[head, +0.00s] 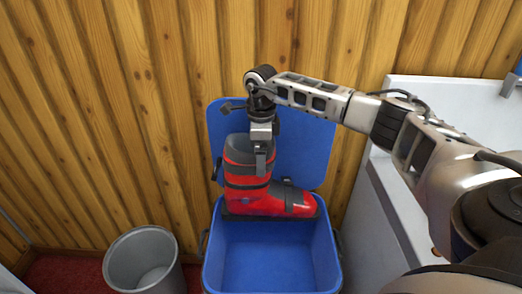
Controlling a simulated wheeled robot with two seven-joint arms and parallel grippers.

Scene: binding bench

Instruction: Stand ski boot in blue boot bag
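A red ski boot (266,203) with dark straps and a dark sole hangs upright, its toe to the right. It is over the rear part of the open blue boot bag (270,258). The bag's blue lid (305,145) stands raised behind the boot. My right gripper (262,160) comes from above at the boot's dark cuff, with a finger lying against the cuff's right side; it appears shut on the boot. The boot hides part of the lid and the bag's back rim. My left gripper is out of view.
A grey bin (145,262) stands left of the bag. A white bench or counter (425,100) is at the right, close beside the bag. A wooden plank wall (110,100) is behind. The front of the bag's inside is empty.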

